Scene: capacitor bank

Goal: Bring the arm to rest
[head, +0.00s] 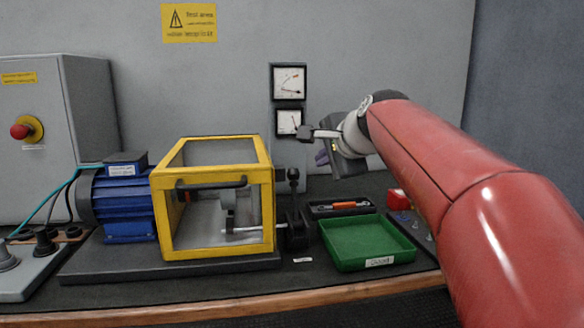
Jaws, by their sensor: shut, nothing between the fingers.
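My arm, red with a pale wrist, reaches in from the right in the head view. My gripper (322,134) is at its end, raised above the bench in front of the back wall. It points left, close to the lower gauge in the picture. The fingers are dark and small here, and they are shut with nothing between them. The arm hides part of the wall and the right end of the bench.
A yellow-framed guard box (163,215) stands mid-bench beside a blue motor (128,213). A green tray (366,242) and a dark tray with an orange-handled tool (343,205) lie below my gripper. Two gauges (289,80) hang behind. A grey cabinet (90,110) with a red button stands left.

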